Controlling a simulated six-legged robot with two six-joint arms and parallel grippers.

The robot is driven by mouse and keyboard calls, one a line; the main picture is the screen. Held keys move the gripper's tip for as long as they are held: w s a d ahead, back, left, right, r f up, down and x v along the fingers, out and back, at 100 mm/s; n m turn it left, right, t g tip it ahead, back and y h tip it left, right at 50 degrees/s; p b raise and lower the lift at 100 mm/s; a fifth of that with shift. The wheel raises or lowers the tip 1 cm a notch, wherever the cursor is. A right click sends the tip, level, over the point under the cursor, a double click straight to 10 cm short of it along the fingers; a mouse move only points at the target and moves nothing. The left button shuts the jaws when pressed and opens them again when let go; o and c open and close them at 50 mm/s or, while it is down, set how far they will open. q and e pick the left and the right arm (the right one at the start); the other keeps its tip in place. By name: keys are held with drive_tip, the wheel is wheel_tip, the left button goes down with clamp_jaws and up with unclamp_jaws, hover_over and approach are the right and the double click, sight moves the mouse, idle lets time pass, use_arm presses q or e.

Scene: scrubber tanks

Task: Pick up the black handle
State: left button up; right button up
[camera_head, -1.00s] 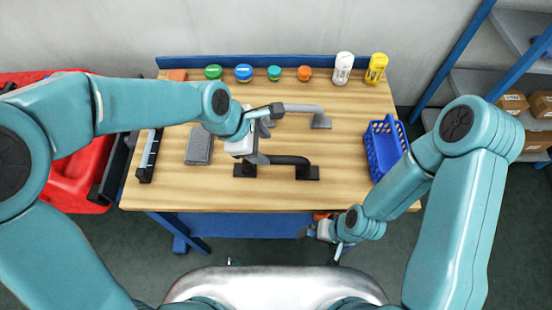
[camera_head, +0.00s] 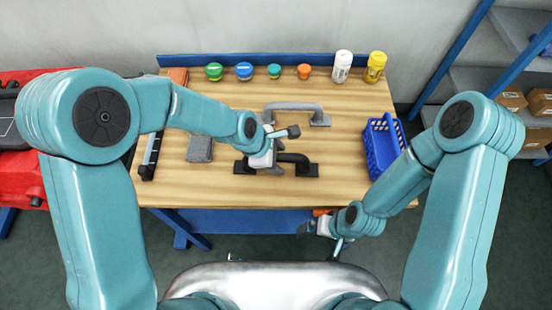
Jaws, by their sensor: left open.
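The black handle (camera_head: 302,160) lies on the wooden workbench near its front, with a flat foot at each end. My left gripper (camera_head: 277,151) is open over the handle's middle-left part and hides some of its bar. I cannot tell whether the fingers touch the handle. A similar grey handle (camera_head: 298,107) lies just behind it. My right gripper (camera_head: 312,228) hangs low in front of the bench's front edge, away from the handle; its jaws are too small to read.
A blue basket (camera_head: 384,147) stands at the right of the workbench (camera_head: 230,190). A grey block (camera_head: 200,148) and a dark strip (camera_head: 150,155) lie at the left. Several lidded jars, a white bottle (camera_head: 342,66) and a yellow bottle (camera_head: 375,67) line the back.

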use_arm(q)
drive_tip(key=shift+s+f, duration=0.1)
drive_tip(key=shift+f, duration=0.15)
idle(0.3)
drive_tip(key=c, duration=0.3)
clamp_jaws()
